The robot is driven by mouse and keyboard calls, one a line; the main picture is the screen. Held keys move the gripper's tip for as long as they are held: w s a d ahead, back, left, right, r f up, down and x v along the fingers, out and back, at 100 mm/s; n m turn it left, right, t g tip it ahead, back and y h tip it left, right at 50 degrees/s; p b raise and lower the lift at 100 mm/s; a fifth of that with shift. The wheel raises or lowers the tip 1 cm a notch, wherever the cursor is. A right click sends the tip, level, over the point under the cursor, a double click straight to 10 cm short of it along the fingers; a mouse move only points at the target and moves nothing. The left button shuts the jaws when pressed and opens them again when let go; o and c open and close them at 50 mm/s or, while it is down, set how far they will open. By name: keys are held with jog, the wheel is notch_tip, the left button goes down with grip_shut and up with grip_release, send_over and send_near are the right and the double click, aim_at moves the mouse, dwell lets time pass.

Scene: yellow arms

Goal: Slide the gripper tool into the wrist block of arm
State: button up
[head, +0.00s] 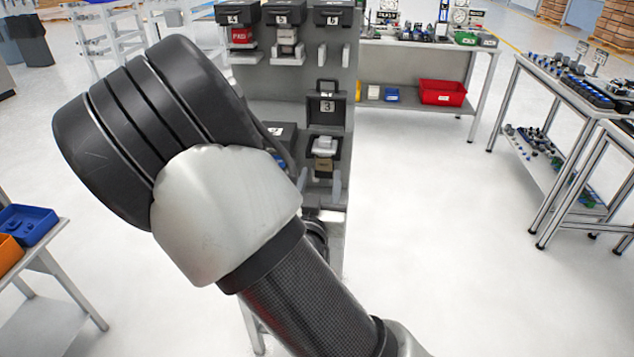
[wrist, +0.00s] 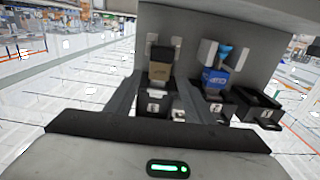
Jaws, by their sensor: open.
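A tool with a white upper part and tan lower part (head: 323,160) hangs below the dark block marked 3 (head: 327,107) on the grey rack. In the wrist view its tan part (wrist: 160,71) shows beyond my open gripper (wrist: 160,82), between the two fingers in the picture; I cannot tell whether they touch it. A dark labelled block (wrist: 155,103) also shows between the fingers. A blue tool (wrist: 215,77) is to the right, by another dark block (wrist: 216,108). My gripper is hidden behind my arm in the head view.
Blocks 4 (head: 234,15), 5 (head: 283,14) and 6 (head: 332,15) line the upper rack. A red tool (head: 241,36) is under block 4. An empty-looking dark block (wrist: 259,103) is at far right in the wrist view. Floor right of the rack is clear.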

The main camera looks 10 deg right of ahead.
aim_at(324, 162)
jog(key=x, duration=0.8)
jog(key=shift+w+f, duration=0.1)
jog(key=shift+c, duration=0.3)
jog(key=c, duration=1.1)
grip_shut()
jog(key=shift+r+p, duration=0.3)
jog(key=shift+r, duration=0.15)
jog(key=shift+b, duration=0.45)
jog(key=shift+s+a, duration=0.1)
jog(key=shift+s, duration=0.25)
jog(key=shift+s+a, duration=0.1)
jog(key=shift+s, duration=0.25)
jog(key=shift+s+a, duration=0.1)
jog(key=shift+s, duration=0.3)
